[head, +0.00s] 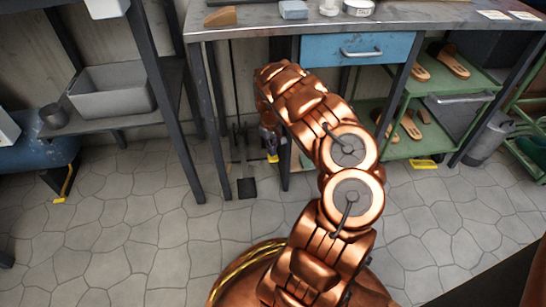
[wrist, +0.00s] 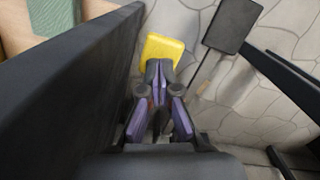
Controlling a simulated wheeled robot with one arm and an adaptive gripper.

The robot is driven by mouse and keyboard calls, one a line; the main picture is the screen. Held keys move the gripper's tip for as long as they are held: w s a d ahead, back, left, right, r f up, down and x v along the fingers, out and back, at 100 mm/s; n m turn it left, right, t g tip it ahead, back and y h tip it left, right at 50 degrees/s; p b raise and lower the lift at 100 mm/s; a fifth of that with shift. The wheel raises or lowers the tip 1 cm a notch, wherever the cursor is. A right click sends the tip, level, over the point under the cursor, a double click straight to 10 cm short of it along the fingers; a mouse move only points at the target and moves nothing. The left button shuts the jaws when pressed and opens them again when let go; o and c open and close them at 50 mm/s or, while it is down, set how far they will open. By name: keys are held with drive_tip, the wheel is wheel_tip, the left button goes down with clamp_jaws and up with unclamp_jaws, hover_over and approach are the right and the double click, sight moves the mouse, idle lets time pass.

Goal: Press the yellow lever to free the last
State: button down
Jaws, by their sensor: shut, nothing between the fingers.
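A yellow lever pad (wrist: 165,48) lies just ahead of my fingertips in the wrist view. In the head view a small yellow patch (head: 272,159) shows right below my gripper (head: 268,142), under the workbench. My gripper, also in the wrist view (wrist: 158,70), is shut and empty, its purple-grey fingers pointing at the yellow pad. The fingertips overlap the pad's near edge in the picture; I cannot tell whether they touch it.
A black pedal (head: 246,188) lies on the floor, left of my gripper. A dark upright (wrist: 65,85) stands close on the left in the wrist view. The workbench (head: 250,28) has a blue drawer (head: 357,48). A green cart (head: 452,90) holds sandals. Paved floor lies open in front.

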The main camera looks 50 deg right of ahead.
drive_tip(key=shift+f+b, duration=0.35)
drive_tip(key=shift+f, duration=1.5)
drive_tip(key=shift+w+b, duration=0.45)
drive_tip(key=shift+w, duration=0.05)
drive_tip(key=shift+w+d+r+b, duration=0.25)
drive_tip(key=shift+w+r, duration=0.05)
drive_tip(key=shift+w, duration=0.15)
drive_tip(key=shift+w+d+r+b, duration=0.2)
drive_tip(key=shift+w+r+b, duration=0.05)
drive_tip(key=shift+w, duration=0.2)
wheel_tip(320, 180, up, 8)
drive_tip(key=shift+w+f, duration=0.25)
drive_tip(key=shift+w, duration=0.15)
drive_tip(key=shift+d, duration=0.1)
